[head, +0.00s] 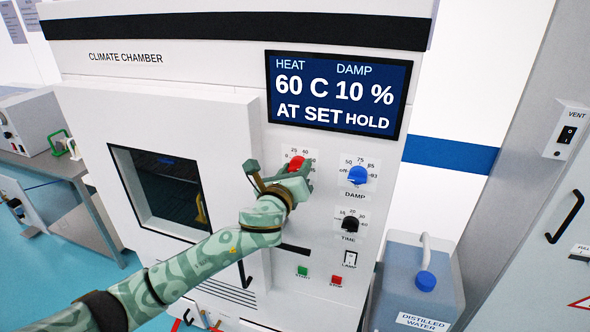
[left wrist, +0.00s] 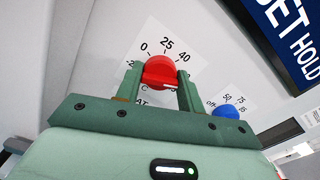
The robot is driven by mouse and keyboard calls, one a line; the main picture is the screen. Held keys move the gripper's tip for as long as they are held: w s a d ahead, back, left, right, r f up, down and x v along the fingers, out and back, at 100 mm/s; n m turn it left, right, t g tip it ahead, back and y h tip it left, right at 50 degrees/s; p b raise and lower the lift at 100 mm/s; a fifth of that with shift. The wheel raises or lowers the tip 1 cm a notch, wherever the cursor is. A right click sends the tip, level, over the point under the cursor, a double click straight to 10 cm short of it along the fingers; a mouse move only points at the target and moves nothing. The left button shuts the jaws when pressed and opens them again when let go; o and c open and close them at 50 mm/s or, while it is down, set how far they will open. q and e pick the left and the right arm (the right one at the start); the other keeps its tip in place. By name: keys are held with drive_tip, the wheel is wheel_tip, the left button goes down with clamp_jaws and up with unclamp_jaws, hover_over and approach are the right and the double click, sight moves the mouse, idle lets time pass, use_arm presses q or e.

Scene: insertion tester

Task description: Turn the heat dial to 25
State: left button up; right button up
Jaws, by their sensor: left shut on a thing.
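The heat dial is a red knob (head: 296,162) on the white panel of the climate chamber, below the display. My left gripper (head: 299,170) is at it, shut on the knob. In the left wrist view the red knob (left wrist: 159,70) sits between the two green fingers, with 0, 25 and 40 printed above it. A white mark on the knob points to the right, toward a finger that hides that part of the scale. The display (head: 338,95) reads heat 60 C, damp 10 %, AT SET and HOLD. My right gripper is not in view.
A blue damp dial (head: 357,175) is close to the right of the heat dial, with a black time dial (head: 350,223) and a lamp switch (head: 349,259) below. The chamber door (head: 225,115) is at the left. A distilled water container (head: 413,280) stands at lower right.

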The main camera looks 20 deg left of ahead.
use_arm(q)
drive_tip(key=shift+n, duration=0.4)
drive_tip(key=n+p, duration=0.1)
drive_tip(key=n, duration=0.2)
drive_tip(key=n+p, duration=0.1)
drive_tip(key=n, duration=0.3)
drive_tip(key=shift+p, duration=0.4)
drive_tip(key=n+p, duration=0.1)
drive_tip(key=n, duration=0.4)
drive_tip(key=n+p, duration=0.1)
drive_tip(key=n, duration=0.3)
drive_tip(key=shift+f+n+p, duration=0.15)
drive_tip(key=shift+n+p, duration=0.2)
drive_tip(key=shift+n, duration=0.05)
drive_tip(key=o, duration=1)
drive_tip(key=shift+s, duration=0.15)
